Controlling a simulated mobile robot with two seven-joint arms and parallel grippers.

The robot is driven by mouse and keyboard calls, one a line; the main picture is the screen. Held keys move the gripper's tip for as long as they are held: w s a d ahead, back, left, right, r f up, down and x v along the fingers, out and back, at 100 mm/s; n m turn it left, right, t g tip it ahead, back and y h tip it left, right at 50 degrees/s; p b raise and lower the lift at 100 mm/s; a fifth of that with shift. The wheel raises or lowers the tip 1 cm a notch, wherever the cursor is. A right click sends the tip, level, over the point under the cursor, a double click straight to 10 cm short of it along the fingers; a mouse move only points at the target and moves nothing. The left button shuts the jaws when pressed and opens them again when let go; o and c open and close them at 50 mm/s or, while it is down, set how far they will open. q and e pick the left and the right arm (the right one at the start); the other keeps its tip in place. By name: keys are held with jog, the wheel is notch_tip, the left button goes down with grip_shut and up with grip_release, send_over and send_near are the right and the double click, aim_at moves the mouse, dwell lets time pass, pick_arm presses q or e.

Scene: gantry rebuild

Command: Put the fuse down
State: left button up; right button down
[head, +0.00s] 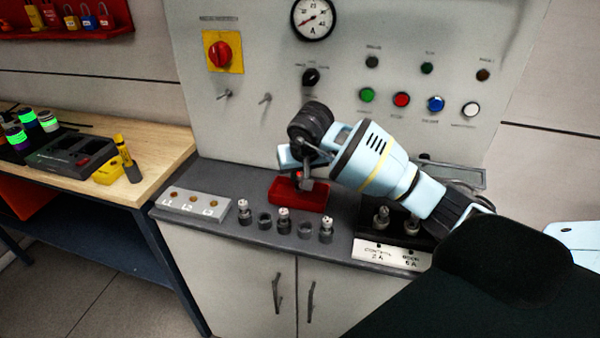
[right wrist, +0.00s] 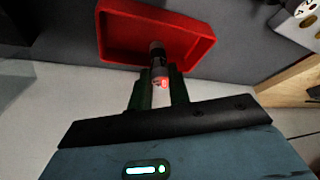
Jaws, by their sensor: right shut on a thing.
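My right gripper (head: 306,182) is over the red tray (head: 299,210) on the grey counter, fingers pointing down. In the right wrist view its fingers (right wrist: 154,88) are shut on the fuse (right wrist: 157,58), a small cylinder with a grey band and a pale end. The fuse's far end reaches over the inside of the red tray (right wrist: 115,38), which looks otherwise empty. I cannot tell whether the fuse touches the tray floor. A small red glow shows on the fuse between the fingers. In the head view the fuse is mostly hidden. My left gripper is not in view.
A grey block (head: 180,207) marked L1, L2, L3 lies left of the tray. Several small holders and caps (head: 284,220) stand along the counter's front edge. A black fuse base (head: 366,232) with white labels is at right. The control panel (head: 250,130) rises behind.

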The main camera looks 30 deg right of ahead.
jog(key=shift+f, duration=0.4)
jog(key=shift+f, duration=0.2)
jog(key=c, duration=1.3)
grip_release()
jog(key=shift+r, duration=0.1)
jog(key=shift+r, duration=0.4)
jog(key=v, duration=1.2)
jog(key=shift+r, duration=0.15)
